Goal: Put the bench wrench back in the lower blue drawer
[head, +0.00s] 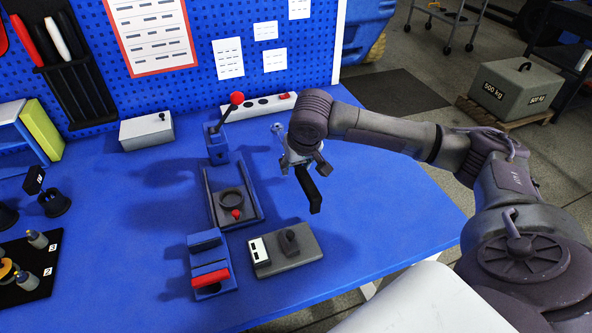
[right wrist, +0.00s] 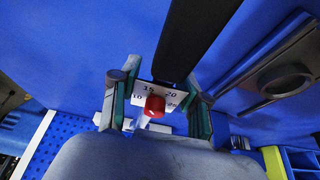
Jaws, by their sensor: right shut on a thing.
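My right gripper (head: 304,163) is shut on the wrench and holds it above the right part of the blue bench. The wrench's black bar (head: 312,192) points toward the front of the bench; its silver end (head: 277,130) shows on the far side. In the right wrist view the black bar (right wrist: 195,40) rises from between the fingers (right wrist: 160,105). A white plate with numbers and a red knob show between the fingers. I cannot make out a lower blue drawer in these views. My left gripper is not in view.
A blue lever fixture with a tray (head: 250,222) stands left of the gripper. A grey block (head: 292,256) and a red-handled blue fixture (head: 197,252) stand in front. A power strip (head: 262,107) lies at the pegboard. The bench's right side (head: 390,205) is clear.

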